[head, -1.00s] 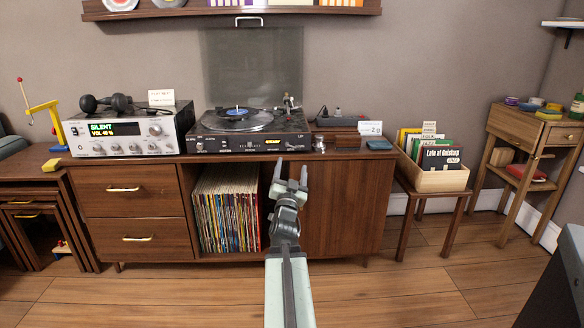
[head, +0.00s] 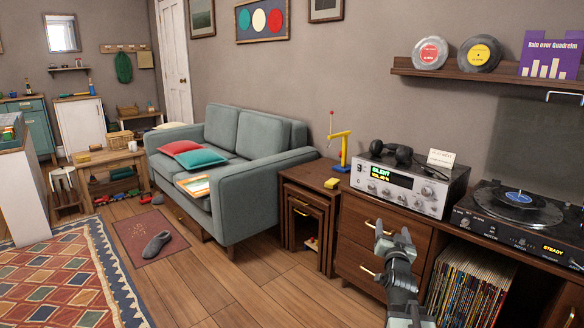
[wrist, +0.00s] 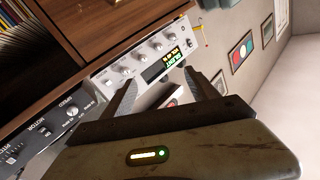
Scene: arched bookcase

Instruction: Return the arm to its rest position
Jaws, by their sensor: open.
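My gripper (head: 393,234) is open, with nothing visible between its fingers. In the head view it is raised in front of the wooden cabinet (head: 362,219), below the silver receiver (head: 409,186). In the wrist view the two separated fingers (wrist: 158,92) point toward the receiver (wrist: 143,62), which shows tilted with its lit display. My arm rises from the bottom edge of the head view at the right.
The turntable (head: 517,207) stands right of the receiver, above a shelf of records (head: 468,287). Nesting tables (head: 307,205) and a grey sofa (head: 229,159) are left of the cabinet. A slipper (head: 156,245) lies on a small mat (head: 143,228). Wooden floor (head: 235,285) is clear in front.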

